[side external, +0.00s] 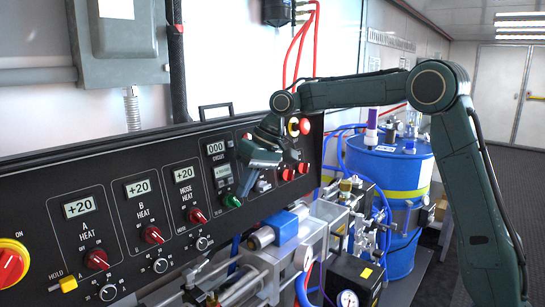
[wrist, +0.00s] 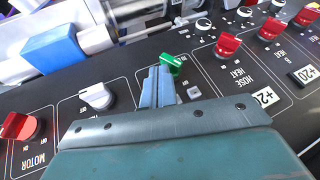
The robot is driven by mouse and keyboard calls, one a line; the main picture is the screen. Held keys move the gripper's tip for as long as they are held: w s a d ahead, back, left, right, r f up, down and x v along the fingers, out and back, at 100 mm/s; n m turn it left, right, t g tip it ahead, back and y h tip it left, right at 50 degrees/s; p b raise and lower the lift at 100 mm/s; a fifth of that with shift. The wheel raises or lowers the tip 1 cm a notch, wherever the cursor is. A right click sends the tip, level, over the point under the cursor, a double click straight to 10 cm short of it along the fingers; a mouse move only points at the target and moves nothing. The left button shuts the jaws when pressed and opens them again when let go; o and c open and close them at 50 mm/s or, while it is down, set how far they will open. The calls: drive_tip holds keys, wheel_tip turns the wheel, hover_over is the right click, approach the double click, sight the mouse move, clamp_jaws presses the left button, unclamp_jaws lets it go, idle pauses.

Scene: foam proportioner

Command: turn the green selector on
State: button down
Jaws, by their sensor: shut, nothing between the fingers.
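The green selector (side external: 232,201) is a small knob on the black control panel, below the display column marked CIRCUIT. In the wrist view the green selector (wrist: 173,63) sits just beyond my fingertips, its handle lying slantwise. My gripper (side external: 241,193) reaches down to the panel from the upper right, with its tips close beside the selector. In the wrist view my gripper (wrist: 162,72) has its two blue-grey fingers together with nothing between them. The tips overlap the near edge of the selector; I cannot tell whether they touch it. The selector's base is partly hidden by the fingers.
Red selectors (wrist: 229,45) for heat stand along the same panel. A white selector (wrist: 97,96) and a red MOTOR selector (wrist: 18,125) are on the other side. Pump equipment with a blue block (side external: 279,228) lies before the panel. A blue drum (side external: 392,170) stands behind.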

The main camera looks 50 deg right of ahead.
drive_tip(key=shift+a+f+m+y, duration=0.15)
drive_tip(key=shift+f+m+y, duration=0.25)
drive_tip(key=shift+y, duration=0.4)
idle(0.6)
drive_tip(key=shift+s+f, duration=0.1)
drive_tip(key=shift+f, duration=0.05)
drive_tip(key=y, duration=0.1)
drive_tip(key=f+y, duration=0.1)
drive_tip(key=shift+s+d+m+t+y, duration=0.2)
drive_tip(key=shift+m+t+y, duration=0.1)
drive_tip(key=shift+m+y, duration=0.1)
drive_tip(key=shift+f, duration=0.15)
drive_tip(key=shift+d+f+m+y, duration=0.2)
drive_tip(key=shift+f+m+y, duration=0.15)
drive_tip(key=shift+y, duration=0.35)
drive_tip(key=shift+f, duration=0.3)
